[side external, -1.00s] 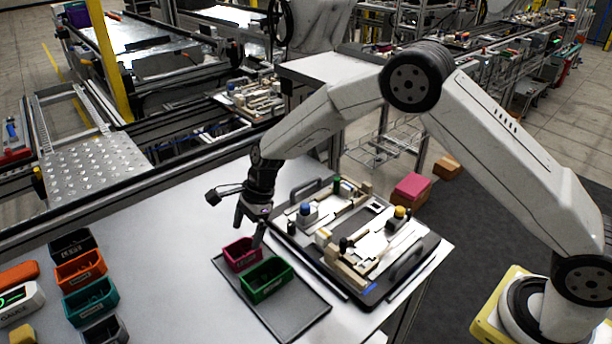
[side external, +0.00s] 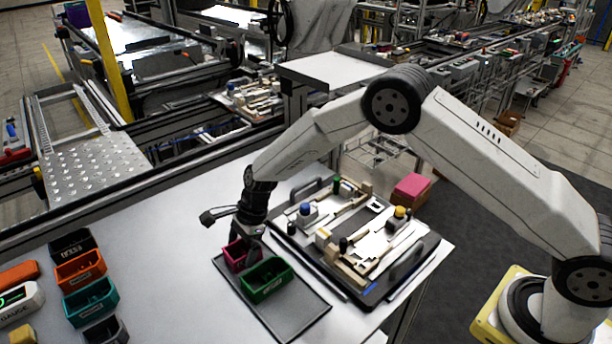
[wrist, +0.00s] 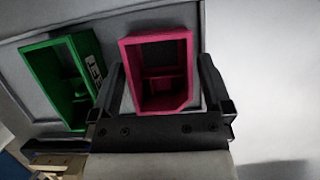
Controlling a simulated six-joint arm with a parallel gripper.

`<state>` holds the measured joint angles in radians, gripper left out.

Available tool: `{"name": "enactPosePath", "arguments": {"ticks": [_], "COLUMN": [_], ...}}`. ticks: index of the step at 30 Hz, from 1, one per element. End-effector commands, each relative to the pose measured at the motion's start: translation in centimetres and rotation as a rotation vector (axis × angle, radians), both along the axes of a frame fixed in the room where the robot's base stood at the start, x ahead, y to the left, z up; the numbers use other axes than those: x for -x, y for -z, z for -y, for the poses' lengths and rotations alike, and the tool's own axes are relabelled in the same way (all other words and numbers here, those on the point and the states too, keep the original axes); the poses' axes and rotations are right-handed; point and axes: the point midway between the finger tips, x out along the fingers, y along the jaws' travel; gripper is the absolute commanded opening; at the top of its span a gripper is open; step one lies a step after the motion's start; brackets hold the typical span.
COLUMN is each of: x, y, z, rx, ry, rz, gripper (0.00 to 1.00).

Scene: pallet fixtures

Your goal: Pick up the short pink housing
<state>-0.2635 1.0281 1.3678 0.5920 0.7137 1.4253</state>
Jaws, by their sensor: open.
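The pink housing (side external: 240,256) is a small open-topped box at the back left of a grey tray (side external: 300,318). In the wrist view the pink housing (wrist: 158,72) lies between the two fingers of my gripper (wrist: 172,95). The fingers are apart, one on each side of it, with narrow gaps showing. In the side view my gripper (side external: 243,240) is low over the housing and hides part of it. I cannot tell whether a finger touches it.
A green housing (side external: 267,280) stands on the tray close to the pink one, near one finger in the wrist view (wrist: 66,85). A pallet fixture (side external: 420,262) with parts is to the right. Several coloured bins (side external: 90,300) stand at left. The table between is clear.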

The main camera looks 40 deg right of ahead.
Motion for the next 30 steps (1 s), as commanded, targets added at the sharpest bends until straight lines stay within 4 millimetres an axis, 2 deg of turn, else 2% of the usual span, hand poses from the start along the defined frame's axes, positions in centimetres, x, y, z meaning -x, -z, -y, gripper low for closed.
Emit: {"name": "enactPosePath", "arguments": {"ticks": [1,2,9,22,30], "x": [0.0,0.0,0.0,-0.1,-0.1], "y": [0.0,0.0,0.0,-0.5,-3.0], "z": [0.0,0.0,0.0,0.0,0.0], "rx": [0.0,0.0,0.0,-0.001,-0.001], "ry": [0.0,0.0,0.0,-0.001,0.0], "rz": [0.0,0.0,0.0,0.001,0.003], "gripper": [1.0,0.94,0.17,0.16,0.16]}}
